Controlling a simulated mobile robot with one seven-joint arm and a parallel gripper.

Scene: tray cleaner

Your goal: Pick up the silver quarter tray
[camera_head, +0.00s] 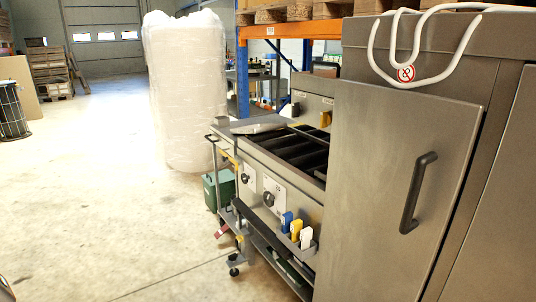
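A flat silver piece that looks like the silver quarter tray (258,125) lies on the left end of the steel machine's top, beside its dark open slots. It is small and seen at a low angle, so I cannot tell its exact shape. My gripper is not in view. A dark curved piece at the bottom left corner is too cut off to identify.
The wheeled steel machine (262,165) has knobs and blue, yellow and white bottles on its front. A tall steel cabinet (390,190) with a black handle blocks the right. A wrapped white roll (187,90) stands behind.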

